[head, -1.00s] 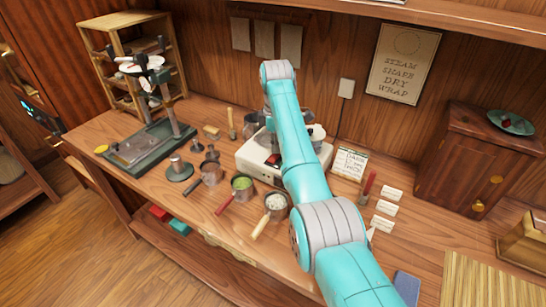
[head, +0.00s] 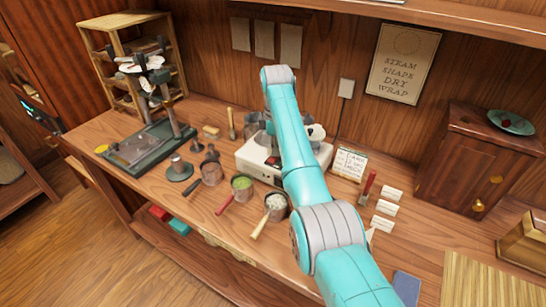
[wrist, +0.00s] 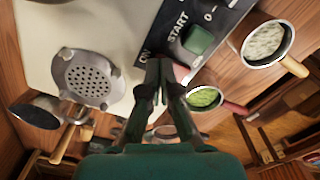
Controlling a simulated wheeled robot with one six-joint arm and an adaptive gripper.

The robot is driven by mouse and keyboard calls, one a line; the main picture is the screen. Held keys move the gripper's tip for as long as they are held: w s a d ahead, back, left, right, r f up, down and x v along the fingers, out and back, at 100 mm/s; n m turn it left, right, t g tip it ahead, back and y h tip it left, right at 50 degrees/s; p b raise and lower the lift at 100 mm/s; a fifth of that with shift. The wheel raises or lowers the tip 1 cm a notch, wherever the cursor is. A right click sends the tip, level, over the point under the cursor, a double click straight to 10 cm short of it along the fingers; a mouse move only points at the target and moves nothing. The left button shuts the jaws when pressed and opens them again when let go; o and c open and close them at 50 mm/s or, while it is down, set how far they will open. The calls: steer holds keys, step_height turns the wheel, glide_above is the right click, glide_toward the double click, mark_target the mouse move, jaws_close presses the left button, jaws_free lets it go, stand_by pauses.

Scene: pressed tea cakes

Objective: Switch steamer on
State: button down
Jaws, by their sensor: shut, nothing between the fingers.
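The steamer (head: 252,158) is a white box with a dark front panel, in the middle of the bench; my arm covers part of it. In the wrist view its pale top (wrist: 110,25) fills the upper left, with a round perforated metal plate (wrist: 86,78) on it. The panel (wrist: 215,42) reads "ON" and "START", with a green button (wrist: 198,40). A reddish part (wrist: 181,72) shows just beside the fingertips, partly hidden. My gripper (wrist: 160,66) is shut and empty at the panel near "ON". I cannot tell whether it touches. In the head view my arm hides the gripper.
Handled cups stand close in front of the steamer, one with green leaves (head: 242,183), one with pale contents (head: 275,202). A press stand (head: 148,145) is at left. A card (head: 350,163), a red-handled tool (head: 368,185) and small white labels (head: 387,207) stand at right.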

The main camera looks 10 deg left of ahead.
steer(key=shift+f, duration=0.2)
steer(key=shift+r, duration=3.5)
